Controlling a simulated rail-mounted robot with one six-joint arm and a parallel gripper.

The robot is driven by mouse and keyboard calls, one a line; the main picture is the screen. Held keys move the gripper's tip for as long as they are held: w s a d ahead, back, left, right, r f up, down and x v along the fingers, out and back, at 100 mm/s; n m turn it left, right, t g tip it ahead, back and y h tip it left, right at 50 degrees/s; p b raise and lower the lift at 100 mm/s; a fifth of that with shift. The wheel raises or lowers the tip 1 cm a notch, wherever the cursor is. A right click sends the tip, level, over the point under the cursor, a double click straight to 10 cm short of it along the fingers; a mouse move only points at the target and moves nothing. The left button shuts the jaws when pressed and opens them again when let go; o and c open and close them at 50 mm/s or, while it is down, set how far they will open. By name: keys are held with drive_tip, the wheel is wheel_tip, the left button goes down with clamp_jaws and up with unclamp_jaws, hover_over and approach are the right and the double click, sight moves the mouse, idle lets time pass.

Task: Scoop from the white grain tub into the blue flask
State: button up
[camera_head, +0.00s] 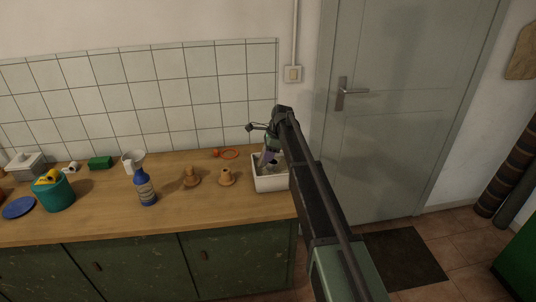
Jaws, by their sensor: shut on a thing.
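The white grain tub (272,186) stands at the right end of the wooden counter, partly hidden by my arm. My gripper (270,147) is over the tub, shut on a purplish scoop (264,159) that points down into it. The scoop's lower end and the grain are too small and covered to tell apart well. The blue flask (146,190) stands upright near the counter's front, left of the tub, with a pale label. A white funnel-like piece (133,158) shows at the flask's top; I cannot tell if it sits in it or behind it.
Two brown turned pieces (191,178) (227,177) stand between flask and tub. An orange ring (230,154) lies behind. At left are a teal bucket (53,196) with yellow things, a blue disc (18,207) and a green block (100,162). A door (390,130) is at right.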

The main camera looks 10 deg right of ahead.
drive_tip(key=shift+f+b, duration=0.4)
drive_tip(key=shift+f, duration=0.5)
drive_tip(key=shift+r, duration=0.1)
wheel_tip(320, 180, up, 13)
drive_tip(key=h+p, duration=0.3)
drive_tip(key=p, duration=1.1)
drive_tip(key=shift+o, duration=1.3)
drive_tip(key=shift+c, duration=1.3)
